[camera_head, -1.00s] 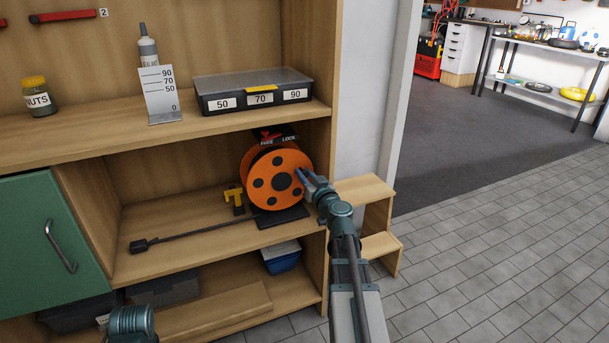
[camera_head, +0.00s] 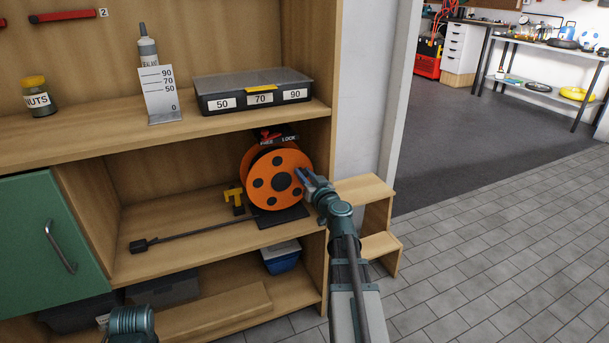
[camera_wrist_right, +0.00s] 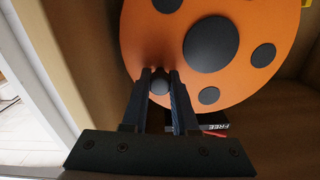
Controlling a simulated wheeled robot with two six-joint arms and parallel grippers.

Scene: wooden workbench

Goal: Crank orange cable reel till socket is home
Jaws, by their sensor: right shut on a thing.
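The orange cable reel (camera_head: 257,172) stands upright on the middle shelf, its dark-spotted face towards the right front. My right gripper (camera_head: 303,177) is at the right side of that face. In the right wrist view its fingers are shut on the reel's dark crank knob (camera_wrist_right: 159,86). A dark cable (camera_head: 200,230) runs along the shelf from the reel to a black socket (camera_head: 139,246) at the left, well apart from the reel. A yellow bracket (camera_head: 235,195) stands just left of the reel. My left gripper is out of view.
A FREE/LOCK label with a red lever (camera_head: 270,136) sits above the reel; its setting is unclear. The upper shelf holds a labelled box (camera_head: 252,90) and a scale plate (camera_head: 161,95). A green door (camera_head: 50,240) is at left, a wooden step (camera_head: 364,190) at right.

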